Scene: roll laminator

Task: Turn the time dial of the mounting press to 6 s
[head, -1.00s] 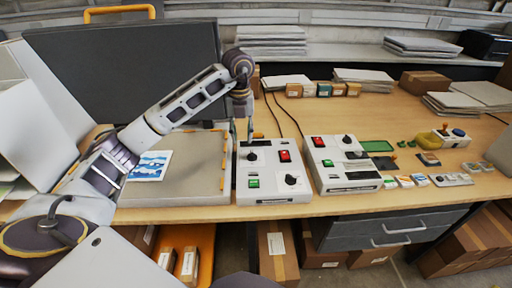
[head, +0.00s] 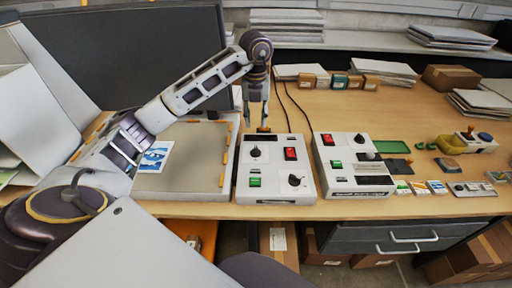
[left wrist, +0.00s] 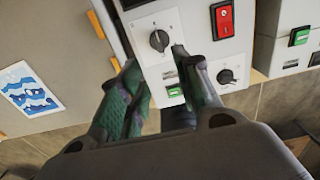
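The mounting press has a dark raised lid (head: 130,60) and a flat grey bed (head: 185,180). A white control box (head: 275,187) stands right of the bed, with an upper black dial (head: 255,152), a lower black dial (head: 295,180), a red switch (head: 290,154) and a green button (head: 255,182). Dial markings are too small to read. My left gripper (head: 257,117) points down over the box's back edge, open and empty. In the left wrist view, its fingers (left wrist: 158,62) are apart, near the upper dial (left wrist: 159,41); the lower dial (left wrist: 226,76) lies right. My right gripper is out of view.
A second white control unit (head: 352,165) stands close on the right. A picture print (head: 154,158) lies on the bed. Small boxes (head: 340,80) line the back, with cables running down behind the control box. Bare tabletop (head: 400,110) lies further right.

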